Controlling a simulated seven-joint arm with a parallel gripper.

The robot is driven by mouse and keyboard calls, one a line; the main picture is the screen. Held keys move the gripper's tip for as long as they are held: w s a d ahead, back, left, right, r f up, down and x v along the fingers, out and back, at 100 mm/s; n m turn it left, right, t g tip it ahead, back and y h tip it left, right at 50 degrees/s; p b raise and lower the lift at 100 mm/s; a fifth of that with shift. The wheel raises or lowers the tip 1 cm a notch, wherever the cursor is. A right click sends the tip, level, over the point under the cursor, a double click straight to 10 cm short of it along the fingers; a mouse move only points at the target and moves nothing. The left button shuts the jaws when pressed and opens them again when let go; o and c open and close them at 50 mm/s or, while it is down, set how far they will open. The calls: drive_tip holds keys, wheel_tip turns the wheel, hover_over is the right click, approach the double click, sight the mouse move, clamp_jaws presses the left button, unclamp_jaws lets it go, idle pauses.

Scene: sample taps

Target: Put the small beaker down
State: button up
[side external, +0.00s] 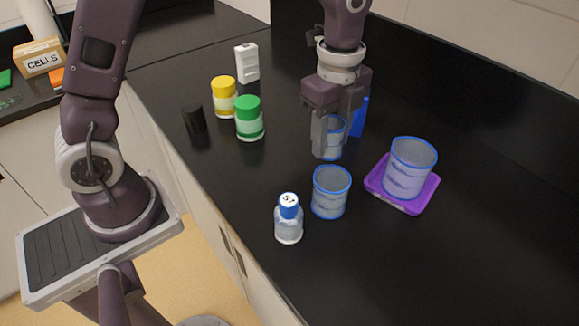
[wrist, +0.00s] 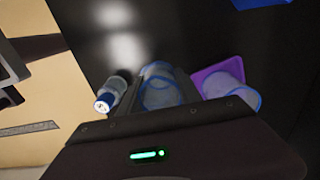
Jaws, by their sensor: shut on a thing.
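My gripper (side external: 334,138) is shut on a small clear beaker (side external: 331,147) with a blue rim, upright between the fingers. I cannot tell whether its base touches the black counter. A mid-sized clear beaker (side external: 331,194) with blue rims stands on the counter just in front of the held one. A larger beaker (side external: 409,170) stands on a purple tray (side external: 425,201) to the right. In the wrist view my gripper's body covers the lower part; beaker glass (wrist: 160,90) shows just past it, but the held beaker is hard to separate from the one behind.
A blue-capped bottle (side external: 289,220) stands left of the mid-sized beaker. Yellow-lidded (side external: 223,97) and green-lidded (side external: 249,119) jars, a black cylinder (side external: 194,122) and a white box (side external: 247,63) stand farther left. A blue object (side external: 361,116) is behind my gripper. The counter's near right is clear.

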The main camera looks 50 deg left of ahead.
hover_over(286, 166)
wheel_tip(286, 166, down, 10)
drive_tip(key=shift+f, duration=0.1)
drive_tip(key=o, duration=1.3)
wheel_tip(286, 166, up, 12)
drive_tip(key=s+d+r+n+t, duration=0.1)
drive_tip(key=s+r+n+t, duration=0.1)
drive_tip(key=s+n, duration=0.4)
drive_tip(key=s+d+r+n+t, duration=0.1)
drive_tip(key=s+r+n, duration=0.3)
drive_tip(key=s+n, duration=0.2)
drive_tip(key=s+r+n+t, duration=0.2)
drive_tip(key=s+r+n, duration=0.1)
drive_tip(key=s+n, duration=0.3)
drive_tip(key=shift+s+d+r+t, duration=0.25)
drive_tip(key=shift+d+r+t, duration=0.05)
drive_tip(key=shift+d+r, duration=0.1)
